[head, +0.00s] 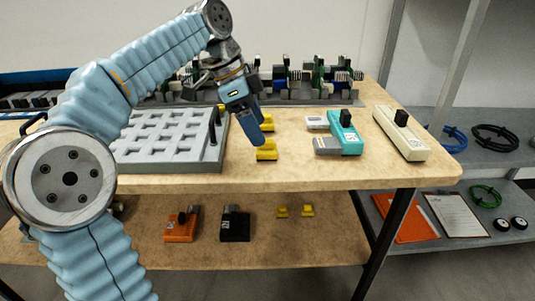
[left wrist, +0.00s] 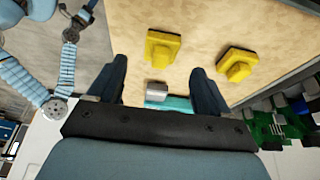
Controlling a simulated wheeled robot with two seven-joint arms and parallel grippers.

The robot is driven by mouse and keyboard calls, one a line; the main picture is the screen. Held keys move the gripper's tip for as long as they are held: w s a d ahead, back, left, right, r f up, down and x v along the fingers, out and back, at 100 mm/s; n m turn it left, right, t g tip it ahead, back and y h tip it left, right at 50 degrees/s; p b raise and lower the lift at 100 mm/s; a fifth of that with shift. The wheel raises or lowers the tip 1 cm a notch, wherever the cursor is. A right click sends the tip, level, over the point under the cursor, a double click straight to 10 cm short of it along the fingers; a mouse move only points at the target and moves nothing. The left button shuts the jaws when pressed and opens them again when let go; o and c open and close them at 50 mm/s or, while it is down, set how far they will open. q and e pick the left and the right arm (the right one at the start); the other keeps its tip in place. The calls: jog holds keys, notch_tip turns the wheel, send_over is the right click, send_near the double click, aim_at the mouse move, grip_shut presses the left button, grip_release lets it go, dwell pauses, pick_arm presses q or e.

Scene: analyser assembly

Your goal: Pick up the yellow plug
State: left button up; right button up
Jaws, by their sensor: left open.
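Two yellow plugs stand on the wooden tabletop: a front one (head: 266,151) and one behind it (head: 268,123). My left gripper (head: 259,132) points down at them and hides part of both in the head view. In the left wrist view the front plug (left wrist: 162,47) lies ahead of the gap between the fingers, and the back plug (left wrist: 237,64) lies to the right. My left gripper (left wrist: 157,88) is open, with nothing held between its fingers. My right gripper is not in view.
A grey slotted tray (head: 170,165) stands left of the plugs. A teal device (head: 346,139), grey connectors (head: 327,146) and a cream device (head: 401,135) stand to the right. Circuit boards line the back. Small yellow pieces (head: 282,211) lie on the lower shelf.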

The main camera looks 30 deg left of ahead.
aim_at(264, 148)
pick_arm(q)
jog(key=b+x, duration=0.1)
jog(key=x, duration=0.5)
jog(key=shift+a, duration=0.1)
jog(key=c, duration=1.3)
